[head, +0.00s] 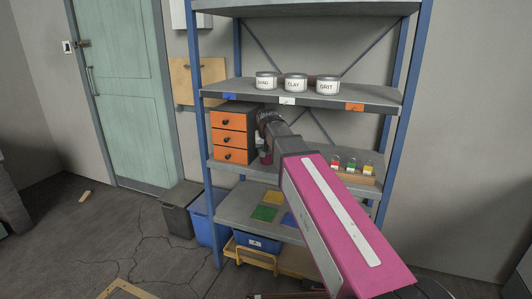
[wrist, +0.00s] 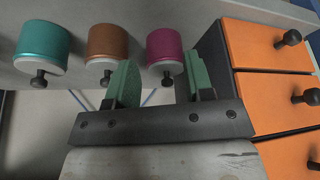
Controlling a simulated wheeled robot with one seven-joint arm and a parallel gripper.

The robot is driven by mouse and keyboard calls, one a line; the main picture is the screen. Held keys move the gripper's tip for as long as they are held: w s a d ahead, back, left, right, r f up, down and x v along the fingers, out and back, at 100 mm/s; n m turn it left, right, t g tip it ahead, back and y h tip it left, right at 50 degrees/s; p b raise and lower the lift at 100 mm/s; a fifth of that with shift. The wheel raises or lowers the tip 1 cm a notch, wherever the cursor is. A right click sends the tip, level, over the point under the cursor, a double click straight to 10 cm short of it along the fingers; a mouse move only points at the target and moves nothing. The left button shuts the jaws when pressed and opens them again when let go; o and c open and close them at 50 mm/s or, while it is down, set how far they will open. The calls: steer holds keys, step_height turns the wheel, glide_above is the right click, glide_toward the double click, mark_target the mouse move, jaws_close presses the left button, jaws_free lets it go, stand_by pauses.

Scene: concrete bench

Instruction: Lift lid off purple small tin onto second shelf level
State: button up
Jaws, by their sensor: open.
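The purple small tin (wrist: 164,46) has a pale lid (wrist: 166,69) with a black knob (wrist: 167,80). The wrist view shows it upside down, so the knob points down in the picture. My gripper (wrist: 161,76) is open, its green finger pads on either side of the knob in the picture. I cannot tell whether the knob is between the pads in depth; neither pad visibly grips it. In the head view my gripper (head: 268,122) is by the drawer unit, and a bit of the purple tin (head: 266,158) shows below it. My arm hides much of that shelf.
A brown tin (wrist: 108,42) and a teal tin (wrist: 43,42) stand beside the purple one. The orange drawer unit (head: 230,134) is close by. Labelled tins (head: 295,83) stand on the shelf above. The shelf below (head: 237,207) holds coloured squares (head: 264,213) with bare room around them.

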mark_target(267, 150)
steer(key=w, duration=0.8)
steer(key=shift+f, duration=0.6)
jaws_close()
